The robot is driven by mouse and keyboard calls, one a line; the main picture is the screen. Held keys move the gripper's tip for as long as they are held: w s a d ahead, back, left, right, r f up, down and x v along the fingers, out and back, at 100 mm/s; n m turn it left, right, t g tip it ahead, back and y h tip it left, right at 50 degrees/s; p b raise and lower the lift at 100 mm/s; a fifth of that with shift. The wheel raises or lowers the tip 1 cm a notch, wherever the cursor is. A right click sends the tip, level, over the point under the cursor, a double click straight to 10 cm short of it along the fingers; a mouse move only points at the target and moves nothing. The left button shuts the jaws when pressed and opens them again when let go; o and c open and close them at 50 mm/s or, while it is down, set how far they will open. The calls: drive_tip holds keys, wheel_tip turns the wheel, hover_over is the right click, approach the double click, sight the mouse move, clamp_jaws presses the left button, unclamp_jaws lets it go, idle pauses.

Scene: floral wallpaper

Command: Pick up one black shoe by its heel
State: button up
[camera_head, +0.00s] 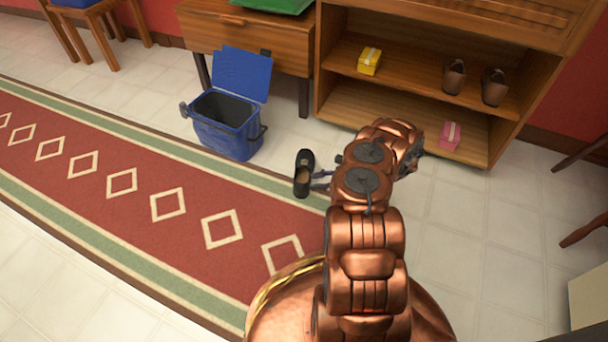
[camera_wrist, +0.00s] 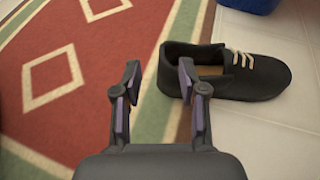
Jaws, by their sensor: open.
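A black shoe (camera_head: 308,157) lies on the floor by the rug's far edge in the head view. In the wrist view the shoe (camera_wrist: 250,85) has pale laces and a tan inside, its toe to the right and its heel to the left. My gripper (camera_wrist: 159,78) is open and empty. Its right finger overlaps the shoe's heel in the picture, and its left finger is to the left of the heel, over the rug. I cannot tell whether the fingers touch the shoe. In the head view my arm hides part of the area beside the shoe.
A blue bin (camera_head: 229,137) with a raised lid stands behind the shoe. A wooden shelf (camera_head: 418,127) holds a yellow box (camera_head: 369,61), brown shoes (camera_head: 454,78) and a pink box (camera_head: 450,135). The red and green rug (camera_head: 150,180) covers the left; bare tiles lie right.

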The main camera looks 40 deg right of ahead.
drive_tip(key=shift+d+f+b+x, duration=0.1)
drive_tip(key=shift+f+b+x, duration=0.15)
drive_tip(key=shift+b+x, duration=0.8)
drive_tip(key=shift+d+f+b+x, duration=0.15)
drive_tip(key=shift+b+x, duration=0.35)
drive_tip(key=shift+x, duration=1)
drive_tip(key=shift+f+b+x, duration=0.3)
drive_tip(key=shift+b+x, duration=0.5)
drive_tip(key=shift+x, duration=0.45)
drive_tip(key=shift+s, duration=0.15)
clamp_jaws()
